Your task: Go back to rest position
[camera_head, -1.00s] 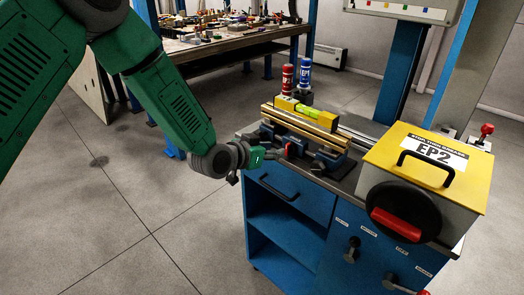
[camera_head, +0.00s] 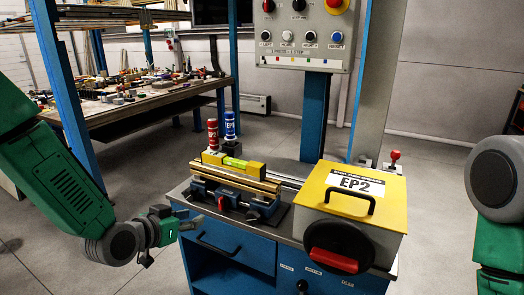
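My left gripper (camera_head: 176,228) is at the lower left of the head view, at the end of my green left arm. It is apart from the blue workbench (camera_head: 237,245), just left of its front edge. It is small and seen from the side, so I cannot tell whether its fingers are open. I see nothing hanging from it. My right arm shows only in part at the right edge; its gripper is out of view. On the bench, a brass bar (camera_head: 238,179) with a yellow level (camera_head: 234,163) on it lies across blue clamps.
The yellow-lidded EP2 box (camera_head: 352,187) stands on the bench's right. Red (camera_head: 213,135) and blue (camera_head: 230,126) bottles stand behind the bar. A control panel (camera_head: 304,37) hangs above. A cluttered table (camera_head: 150,102) is at the back left. The floor left of the bench is clear.

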